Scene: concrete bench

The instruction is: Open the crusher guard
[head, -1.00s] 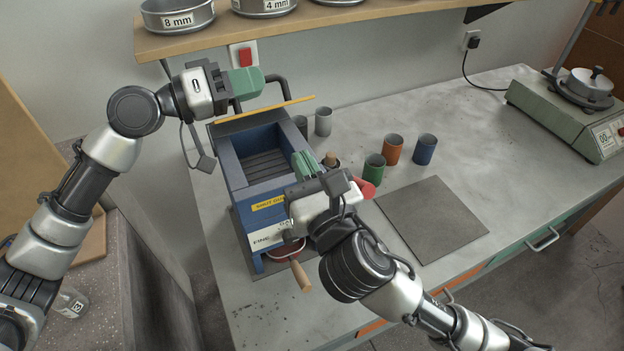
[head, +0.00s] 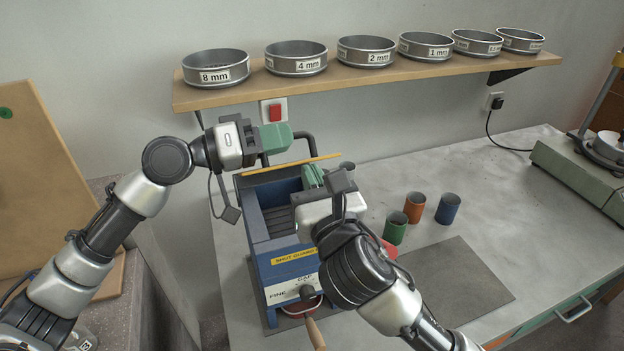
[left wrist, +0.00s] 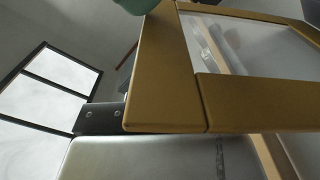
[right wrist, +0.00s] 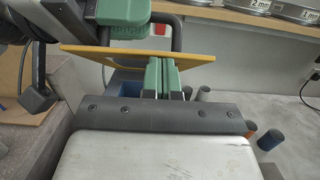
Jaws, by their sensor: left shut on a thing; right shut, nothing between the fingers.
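The blue crusher (head: 262,232) stands on the bench with its top mouth showing. Its guard (head: 272,167), a yellow frame with a clear window, is seen nearly edge-on above the back of the mouth. The frame and window fill much of the left wrist view (left wrist: 165,85). My left gripper (head: 275,137) is shut on the guard's dark bar handle (head: 306,140), behind the guard. My right gripper (head: 312,178) is shut and empty, over the crusher's right side. In the right wrist view its green fingers (right wrist: 167,75) stand in front of the yellow guard; contact cannot be told.
A shelf (head: 390,80) with several sieves runs above the back. A red switch (head: 274,112) is on the wall.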

